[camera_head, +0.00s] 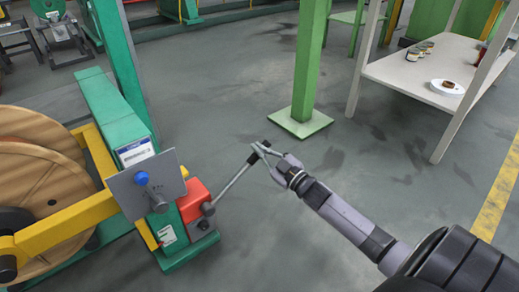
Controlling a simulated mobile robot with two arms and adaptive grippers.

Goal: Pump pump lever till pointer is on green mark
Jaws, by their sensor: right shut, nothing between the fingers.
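The pump lever (232,183) is a thin grey rod. It slants up and right from the red pump block (194,197) and has a dark grip (254,156) at its upper end. My right gripper (265,158) is at this end, with its fingers around or beside the grip; I cannot tell which. It is shut, with nothing seen held between its fingers. A grey plate (167,172) with a blue knob (142,178) stands above and left of the pump block. No pointer or green mark can be made out. My left gripper is not in view.
A large wooden reel (38,172) and yellow arm (62,222) are at the left, beside a green machine frame (112,112). A green post (308,70) stands beyond the lever. A white table (418,82) is at upper right. Open grey floor lies between.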

